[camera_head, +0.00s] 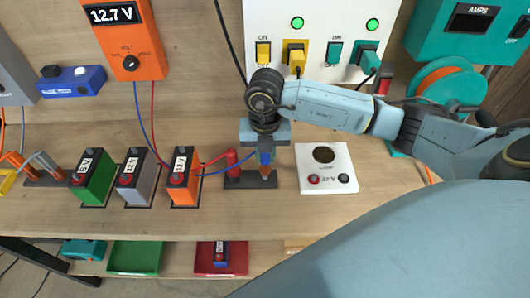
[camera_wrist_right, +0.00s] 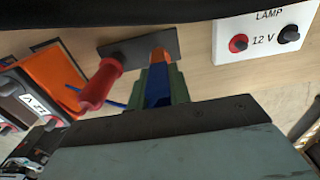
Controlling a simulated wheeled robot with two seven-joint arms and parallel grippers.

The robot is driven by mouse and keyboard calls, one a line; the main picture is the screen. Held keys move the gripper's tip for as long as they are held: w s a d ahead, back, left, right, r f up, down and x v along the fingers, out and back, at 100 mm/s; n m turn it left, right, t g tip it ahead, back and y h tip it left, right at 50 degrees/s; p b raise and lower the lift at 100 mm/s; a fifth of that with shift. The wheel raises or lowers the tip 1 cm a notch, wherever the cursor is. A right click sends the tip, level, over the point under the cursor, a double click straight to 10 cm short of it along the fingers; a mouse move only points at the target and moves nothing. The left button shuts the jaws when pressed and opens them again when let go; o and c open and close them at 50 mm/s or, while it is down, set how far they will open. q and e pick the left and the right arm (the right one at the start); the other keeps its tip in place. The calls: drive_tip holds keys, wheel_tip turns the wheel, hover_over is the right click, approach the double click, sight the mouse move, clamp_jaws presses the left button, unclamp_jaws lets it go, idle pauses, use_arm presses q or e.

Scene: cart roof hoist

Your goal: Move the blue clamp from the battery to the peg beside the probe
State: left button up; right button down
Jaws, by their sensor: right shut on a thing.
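My right gripper (camera_head: 264,154) is shut on the blue clamp (camera_wrist_right: 157,88), which also shows between its fingers in the head view (camera_head: 265,159). The clamp is at the orange peg (camera_head: 265,173), over the dark holder plate (camera_head: 235,183). In the right wrist view the peg (camera_wrist_right: 160,55) appears directly beyond the clamp; I cannot tell whether the clamp grips it. The red probe (camera_head: 232,160) stands beside it on the same plate and shows in the wrist view (camera_wrist_right: 100,87). The orange 12 V battery (camera_head: 182,178) is left of the plate. My left gripper is out of view.
The orange voltmeter (camera_head: 125,38) reads 12.7 V; its blue and red leads hang down to the plate. A white lamp box (camera_head: 325,184) stands right of the plate. Grey (camera_head: 137,180) and green (camera_head: 95,177) batteries stand left. Trays sit on the shelf below.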

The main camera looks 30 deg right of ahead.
sight(265, 162)
drive_tip(key=shift+f+b, duration=1.25)
drive_tip(key=shift+f, duration=0.4)
drive_tip(key=c, duration=1.2)
unclamp_jaws()
wheel_tip(265, 162, up, 14)
drive_tip(key=shift+f, duration=0.25)
